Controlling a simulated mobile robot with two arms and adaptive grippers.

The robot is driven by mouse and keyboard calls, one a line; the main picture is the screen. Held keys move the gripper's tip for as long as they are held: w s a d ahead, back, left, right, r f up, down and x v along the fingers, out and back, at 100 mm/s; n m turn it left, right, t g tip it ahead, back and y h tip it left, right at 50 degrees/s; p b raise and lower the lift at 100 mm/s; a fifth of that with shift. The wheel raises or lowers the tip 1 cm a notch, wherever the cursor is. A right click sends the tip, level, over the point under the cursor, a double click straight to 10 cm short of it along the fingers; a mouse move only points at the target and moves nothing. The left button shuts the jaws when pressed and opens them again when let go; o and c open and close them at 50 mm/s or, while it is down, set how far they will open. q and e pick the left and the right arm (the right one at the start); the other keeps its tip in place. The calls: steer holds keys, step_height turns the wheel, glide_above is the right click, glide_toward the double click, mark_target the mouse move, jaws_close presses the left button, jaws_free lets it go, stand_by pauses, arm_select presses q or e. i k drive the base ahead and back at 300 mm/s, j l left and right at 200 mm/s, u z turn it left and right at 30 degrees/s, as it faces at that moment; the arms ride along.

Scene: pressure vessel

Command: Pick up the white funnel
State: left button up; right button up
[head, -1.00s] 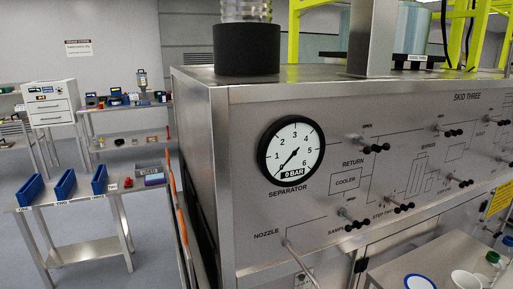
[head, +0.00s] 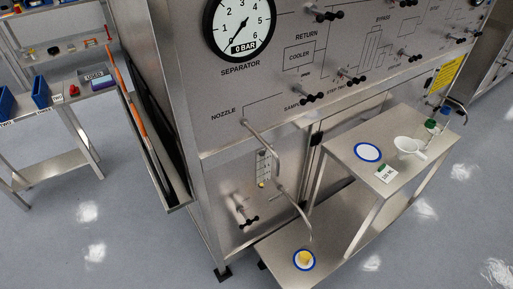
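The white funnel (head: 407,145) lies on the small steel side table (head: 345,148), right of the middle in the head view. It looks tilted, with its wide mouth toward the left and a thin part reaching right. Whether its stem touches anything is too small to tell. Neither of my grippers is in view.
A blue-rimmed white disc (head: 367,152), a small card (head: 386,173) and green-capped bottle (head: 430,125) share the side table. The steel skid with its gauge (head: 239,27) and projecting nozzle pipe (head: 268,140) stands behind. Floor at right is clear.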

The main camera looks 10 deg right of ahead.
mark_target(405, 145)
steer(key=z, duration=1.55)
